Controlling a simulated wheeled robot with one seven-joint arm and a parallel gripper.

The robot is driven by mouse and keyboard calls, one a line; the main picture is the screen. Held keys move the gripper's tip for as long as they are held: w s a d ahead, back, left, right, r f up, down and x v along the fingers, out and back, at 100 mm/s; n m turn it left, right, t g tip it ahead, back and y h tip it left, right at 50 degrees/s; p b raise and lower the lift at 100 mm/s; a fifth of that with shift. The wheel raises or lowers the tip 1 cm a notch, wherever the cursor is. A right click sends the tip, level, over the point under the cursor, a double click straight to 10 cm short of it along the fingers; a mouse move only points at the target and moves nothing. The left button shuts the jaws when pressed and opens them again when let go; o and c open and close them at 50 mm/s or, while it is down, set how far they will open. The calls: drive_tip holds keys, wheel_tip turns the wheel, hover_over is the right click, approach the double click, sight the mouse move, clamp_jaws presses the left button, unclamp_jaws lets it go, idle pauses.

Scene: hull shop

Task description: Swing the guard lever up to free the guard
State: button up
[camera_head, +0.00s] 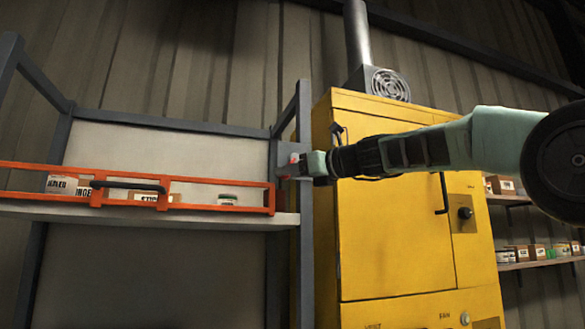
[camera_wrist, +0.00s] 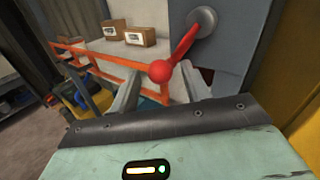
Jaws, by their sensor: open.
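The guard lever (camera_wrist: 184,45) is a red arm with a red ball knob, running from a round grey hub (camera_wrist: 203,22) on a grey post. In the wrist view the knob (camera_wrist: 160,71) appears between the tips of my open gripper (camera_wrist: 159,76); I cannot tell whether either finger touches it. In the head view my gripper (camera_head: 299,166) is at the post right of the shelf and hides most of the lever. The guard (camera_head: 225,182) is an orange-red barred frame with a black handle (camera_head: 128,186), lying across the shelf front; it also shows in the wrist view (camera_wrist: 94,66).
Boxes (camera_head: 70,186) and a small jar (camera_head: 228,199) stand on the shelf (camera_head: 120,214) behind the guard. A yellow cabinet (camera_head: 390,240) stands close to the right of the post, behind my arm. Shelves with goods (camera_head: 530,253) are at far right.

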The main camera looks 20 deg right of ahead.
drive_tip(key=shift+w+a, duration=0.1)
drive_tip(key=shift+w, duration=0.05)
drive_tip(key=shift+c, duration=0.2)
clamp_jaws()
drive_tip(key=shift+a, duration=0.1)
drive_tip(key=shift+a+r+m+t+h+b, duration=0.5)
drive_tip(key=shift+r+m+t+h+b, duration=0.75)
drive_tip(key=shift+m+b, duration=1.55)
drive_tip(key=shift+a+r+m+t+h+b, duration=0.55)
drive_tip(key=shift+m+t+b, duration=1.45)
drive_tip(key=shift+m, duration=1.55)
drive_tip(key=shift+a+r+m+t+h+b, duration=0.4)
drive_tip(key=shift+r+m+t+h+b, duration=0.85)
drive_tip(key=shift+m+b, duration=1.6)
drive_tip(key=shift+f+m+t+h, duration=0.1)
drive_tip(key=shift+m+t+h, duration=0.2)
drive_tip(key=shift+m, duration=0.3)
